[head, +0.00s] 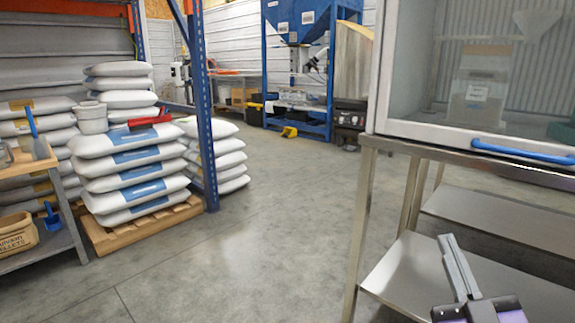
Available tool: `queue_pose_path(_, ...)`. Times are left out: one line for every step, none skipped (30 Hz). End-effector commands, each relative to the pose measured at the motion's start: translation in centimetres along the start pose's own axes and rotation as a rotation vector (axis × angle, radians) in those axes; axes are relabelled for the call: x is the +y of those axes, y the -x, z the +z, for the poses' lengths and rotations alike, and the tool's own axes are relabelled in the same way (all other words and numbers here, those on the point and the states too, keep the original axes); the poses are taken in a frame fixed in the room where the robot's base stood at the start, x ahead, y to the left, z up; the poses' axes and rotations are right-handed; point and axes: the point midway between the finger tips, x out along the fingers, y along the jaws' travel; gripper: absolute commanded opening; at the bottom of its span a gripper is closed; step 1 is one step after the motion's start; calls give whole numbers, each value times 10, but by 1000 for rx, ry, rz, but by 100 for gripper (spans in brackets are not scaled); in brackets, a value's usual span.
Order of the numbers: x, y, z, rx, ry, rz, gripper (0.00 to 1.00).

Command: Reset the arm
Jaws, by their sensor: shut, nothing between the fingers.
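My gripper (460,268) shows at the lower right of the head view. Its two long grey fingers are shut together with nothing between them and point up and away. It appears in front of the lower shelf of a steel table (408,273); I cannot tell how far above the shelf it is. My wrist, dark with purple parts, shows at the bottom edge. The rest of my arm is out of view.
A glass-fronted cabinet with a blue handle (520,151) stands on the steel table. Stacked white sacks (130,165) sit on a wooden pallet (140,232) at left, beside a blue post (203,120). A blue hopper (300,20) stands behind. The middle floor (270,220) is clear.

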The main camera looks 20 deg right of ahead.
Motion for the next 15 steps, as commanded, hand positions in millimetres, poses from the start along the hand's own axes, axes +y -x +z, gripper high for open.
queue_pose_path(-18,20,7,-24,-19,-56,0)
queue_pose_path(-27,30,9,-34,-31,-85,0)
queue_pose_path(-39,45,13,-50,-48,-122,0)
queue_pose_path(-47,56,15,-62,-64,-148,0)
queue_pose_path(-55,68,17,-76,-78,-174,0)
queue_pose_path(-64,84,19,-94,-97,-206,0)
queue_pose_path(-71,96,21,-110,-113,-230,0)
queue_pose_path(-77,108,22,-127,-128,-253,0)
queue_pose_path(-85,124,24,-148,-150,-281,0)
queue_pose_path(-90,136,25,-166,-165,-302,0)
queue_pose_path(-95,148,25,-185,-182,-321,0)
queue_pose_path(-100,165,26,-211,-203,-345,0)
queue_pose_path(-104,177,27,-233,-219,-363,0)
queue_pose_path(-107,190,27,-254,-234,-380,0)
queue_pose_path(-111,206,27,-285,-256,-401,0)
